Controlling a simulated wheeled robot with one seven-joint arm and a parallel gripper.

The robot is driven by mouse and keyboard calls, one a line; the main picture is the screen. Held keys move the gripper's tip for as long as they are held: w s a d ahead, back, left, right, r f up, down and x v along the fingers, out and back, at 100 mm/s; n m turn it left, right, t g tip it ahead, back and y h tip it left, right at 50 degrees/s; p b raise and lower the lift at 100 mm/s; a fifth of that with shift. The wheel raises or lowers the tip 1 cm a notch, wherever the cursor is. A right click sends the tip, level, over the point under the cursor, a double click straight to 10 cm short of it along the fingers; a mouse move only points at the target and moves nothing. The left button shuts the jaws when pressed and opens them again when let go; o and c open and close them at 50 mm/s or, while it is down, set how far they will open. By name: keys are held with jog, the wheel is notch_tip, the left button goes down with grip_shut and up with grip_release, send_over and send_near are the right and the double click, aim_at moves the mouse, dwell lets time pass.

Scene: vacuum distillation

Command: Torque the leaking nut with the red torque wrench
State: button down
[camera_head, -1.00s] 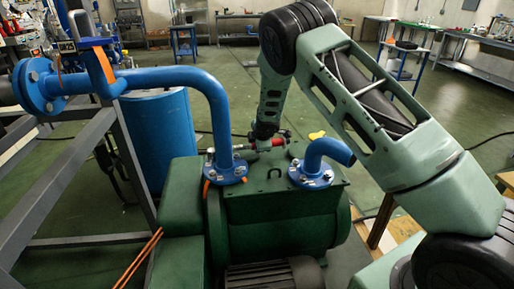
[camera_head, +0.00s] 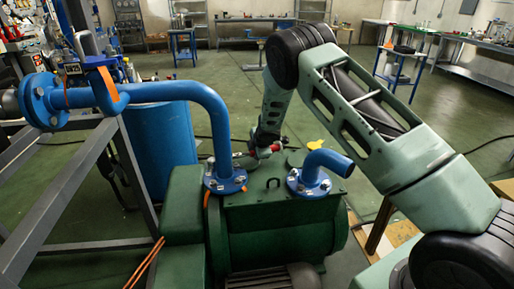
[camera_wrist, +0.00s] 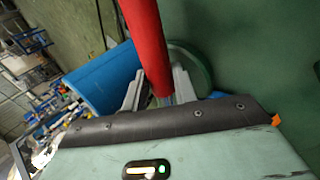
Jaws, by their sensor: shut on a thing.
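The red torque wrench (camera_head: 274,148) lies roughly level behind the green pump's top in the head view, its left end close to the upright blue pipe. Its red handle (camera_wrist: 146,40) runs down between the two grey fingers in the wrist view. My gripper (camera_wrist: 160,92) is shut on this handle; in the head view its fingers are small and partly merged with the wrench. The blue pipe's flange (camera_head: 226,184) carries several nuts on the pump's top. I cannot tell which nut leaks, nor whether the wrench head touches one.
A second, short blue pipe elbow (camera_head: 325,158) stands right of the wrench on the green pump (camera_head: 280,222). A blue drum (camera_head: 160,150) and a grey metal frame (camera_head: 88,180) stand to the left. Open floor lies behind the pump.

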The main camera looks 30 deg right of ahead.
jog(key=shift+w+r, duration=0.2)
jog(key=shift+w, duration=0.1)
jog(key=p, duration=0.2)
jog(key=w+n+p, duration=0.1)
jog(key=p, duration=0.1)
jog(key=shift+w+d+r+y, duration=0.1)
jog(key=shift+d+r+y, duration=0.05)
jog(key=shift+r+y, duration=0.15)
jog(key=w+n+p, duration=0.1)
jog(key=p, duration=0.4)
jog(key=shift+w+f+y+p, duration=0.15)
jog(key=shift+w+y+p, duration=0.2)
jog(key=shift+y, duration=0.05)
jog(key=shift+w+f, duration=0.1)
jog(key=shift+f, duration=0.05)
jog(key=shift+w, duration=0.1)
